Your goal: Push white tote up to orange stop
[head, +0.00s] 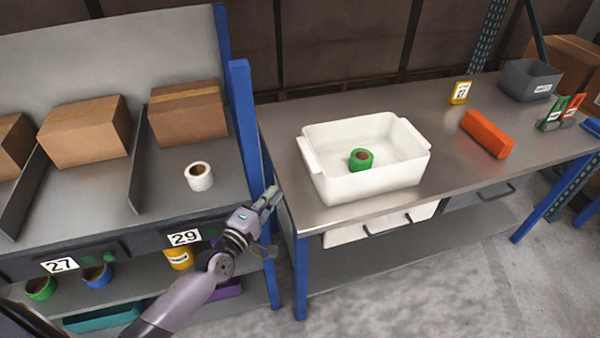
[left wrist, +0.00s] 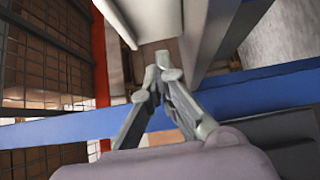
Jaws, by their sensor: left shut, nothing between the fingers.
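The white tote (head: 375,180) stands upright on the metal bench, towards its left end. A green tape roll (head: 361,159) lies inside it. The orange stop (head: 488,134) is a bar lying on the bench to the right of the tote, with a clear gap of bench between them. My left gripper (head: 271,196) is left of the tote, by the bench's left edge and the blue post, apart from the tote. It is shut and empty; its closed fingers also show in the left wrist view (left wrist: 163,72). My right gripper is not in view.
A blue post (head: 249,125) stands between the bench (head: 455,160) and the left shelf. A yellow numbered block (head: 460,92) and a grey bin (head: 529,81) are at the back right.

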